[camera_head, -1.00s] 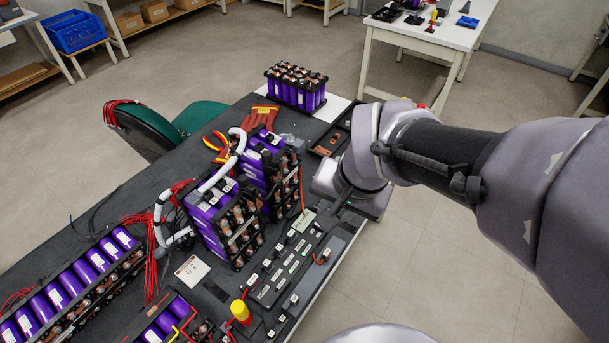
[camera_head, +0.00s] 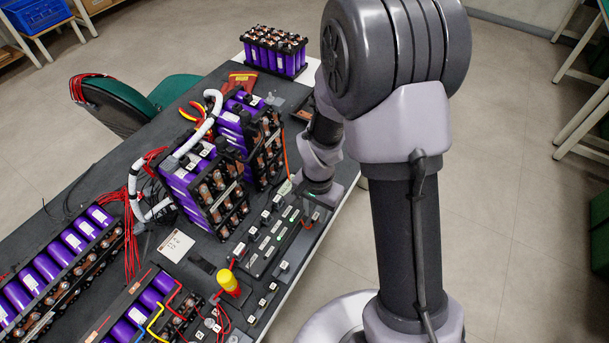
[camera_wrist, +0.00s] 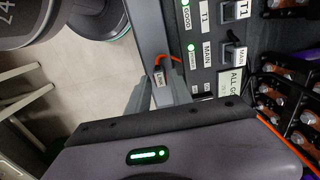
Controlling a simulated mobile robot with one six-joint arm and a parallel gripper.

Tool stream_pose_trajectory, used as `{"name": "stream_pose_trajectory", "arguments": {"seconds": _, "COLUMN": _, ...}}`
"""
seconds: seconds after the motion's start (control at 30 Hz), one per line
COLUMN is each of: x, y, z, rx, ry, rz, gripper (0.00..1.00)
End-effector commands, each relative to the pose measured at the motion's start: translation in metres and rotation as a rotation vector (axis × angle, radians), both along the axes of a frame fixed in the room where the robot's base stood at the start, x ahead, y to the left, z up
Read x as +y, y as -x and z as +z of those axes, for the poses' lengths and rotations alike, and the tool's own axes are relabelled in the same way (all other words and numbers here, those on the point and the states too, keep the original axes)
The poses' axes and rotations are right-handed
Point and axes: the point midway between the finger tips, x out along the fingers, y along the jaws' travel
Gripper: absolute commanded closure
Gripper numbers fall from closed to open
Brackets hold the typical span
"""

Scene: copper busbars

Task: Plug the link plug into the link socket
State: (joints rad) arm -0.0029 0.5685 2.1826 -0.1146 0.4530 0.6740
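The link plug (camera_wrist: 158,76) is a small dark piece with a white LINK label and an orange lead, at the upper middle of the wrist view. My gripper (camera_wrist: 164,80) has its two grey fingers on either side of it, apart, with a gap visible; I cannot tell whether either finger touches it. In the head view my gripper (camera_head: 314,205) is low over the far right end of the black panel (camera_head: 262,262), and my wrist hides the plug there. I cannot make out the link socket in either view.
The wrist view shows panel blocks labelled MAIN (camera_wrist: 233,54) and T1 (camera_wrist: 228,10), with green lights. Purple battery modules (camera_head: 205,185) stand left of the panel. Floor lies beyond the table's right edge.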

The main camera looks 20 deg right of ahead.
Motion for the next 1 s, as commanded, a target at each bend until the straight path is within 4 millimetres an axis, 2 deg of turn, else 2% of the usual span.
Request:
{"name": "stream_pose_trajectory", "arguments": {"seconds": 0.03, "x": 0.000, "y": 0.000, "z": -0.010, "rx": 0.000, "ry": 0.000, "rz": 0.000, "gripper": 0.74}}
{"name": "stream_pose_trajectory", "arguments": {"seconds": 0.07, "x": 0.000, "y": 0.000, "z": -0.011, "rx": 0.000, "ry": 0.000, "rz": 0.000, "gripper": 0.74}}
{"name": "stream_pose_trajectory", "arguments": {"seconds": 0.3, "x": 0.000, "y": 0.000, "z": -0.008, "rx": -0.001, "ry": 0.000, "rz": 0.000, "gripper": 0.76}}
{"name": "stream_pose_trajectory", "arguments": {"seconds": 0.43, "x": 0.000, "y": 0.000, "z": -0.008, "rx": -0.001, "ry": 0.000, "rz": 0.000, "gripper": 1.00}}
{"name": "stream_pose_trajectory", "arguments": {"seconds": 0.63, "x": 0.000, "y": 0.000, "z": -0.003, "rx": -0.001, "ry": 0.000, "rz": 0.001, "gripper": 1.00}}
{"name": "stream_pose_trajectory", "arguments": {"seconds": 0.9, "x": 0.000, "y": 0.000, "z": 0.033, "rx": -0.001, "ry": 0.000, "rz": 0.001, "gripper": 1.00}}
{"name": "stream_pose_trajectory", "arguments": {"seconds": 1.0, "x": 0.000, "y": 0.000, "z": 0.034, "rx": -0.001, "ry": 0.001, "rz": 0.001, "gripper": 1.00}}
